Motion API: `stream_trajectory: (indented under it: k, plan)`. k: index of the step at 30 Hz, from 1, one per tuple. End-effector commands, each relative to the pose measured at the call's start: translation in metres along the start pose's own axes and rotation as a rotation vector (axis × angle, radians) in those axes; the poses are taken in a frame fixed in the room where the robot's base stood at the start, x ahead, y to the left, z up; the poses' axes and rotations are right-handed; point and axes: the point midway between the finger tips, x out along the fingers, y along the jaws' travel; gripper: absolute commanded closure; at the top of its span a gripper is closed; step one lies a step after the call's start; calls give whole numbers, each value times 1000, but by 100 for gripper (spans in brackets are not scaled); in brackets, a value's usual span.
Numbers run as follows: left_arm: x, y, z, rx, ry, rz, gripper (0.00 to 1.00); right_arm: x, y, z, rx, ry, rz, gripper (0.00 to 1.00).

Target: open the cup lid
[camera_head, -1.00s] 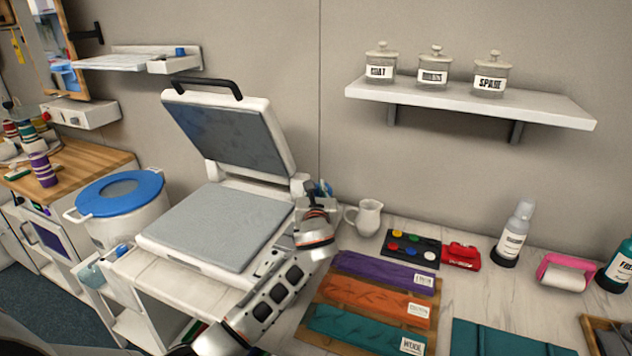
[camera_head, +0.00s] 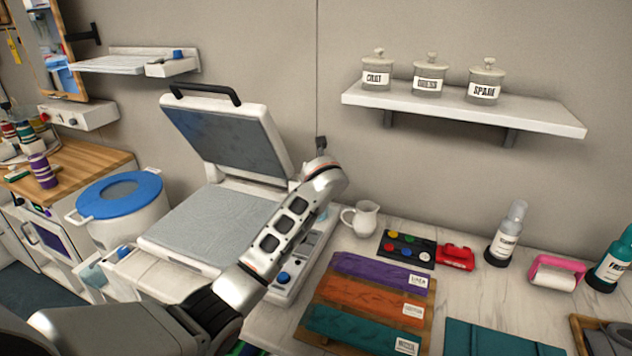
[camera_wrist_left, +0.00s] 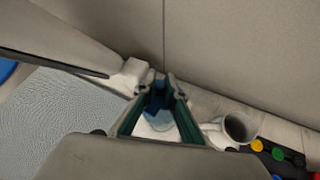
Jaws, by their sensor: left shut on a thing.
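My left gripper (camera_wrist_left: 159,105) points at the counter beside the press, and its two green-edged fingers are shut on a blue piece (camera_wrist_left: 155,102). Under it is a pale, whitish-blue body (camera_wrist_left: 154,124), which looks like the cup; whether the blue piece is its lid, and whether the two touch, I cannot tell. In the head view my left arm reaches over the press's right side, and its wrist hides the gripper's grip and most of the cup. My right gripper is in neither view.
The open heat press (camera_head: 212,222) stands to the left. A white pitcher (camera_head: 362,218) stands close to the right and shows in the wrist view (camera_wrist_left: 232,130). A palette (camera_head: 405,248) and coloured cloths (camera_head: 372,302) lie further right. A shelf with jars (camera_head: 465,110) hangs above.

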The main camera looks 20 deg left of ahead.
Motion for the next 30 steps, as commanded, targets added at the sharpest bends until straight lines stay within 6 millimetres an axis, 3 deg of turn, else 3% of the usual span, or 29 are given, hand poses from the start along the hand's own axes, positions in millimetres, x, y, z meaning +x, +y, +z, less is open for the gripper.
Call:
stream_trajectory:
  k: [17, 18, 20, 30]
  plan:
    - [1, 0, 2, 14, 33, 0, 100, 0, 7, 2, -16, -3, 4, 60]
    - [1, 0, 2, 14, 33, 0, 87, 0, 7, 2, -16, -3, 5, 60]
    - [1, 0, 2, 13, 33, 0, 73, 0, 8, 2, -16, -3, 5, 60]
    - [0, 0, 2, 13, 32, 1, 73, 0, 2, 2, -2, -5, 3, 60]
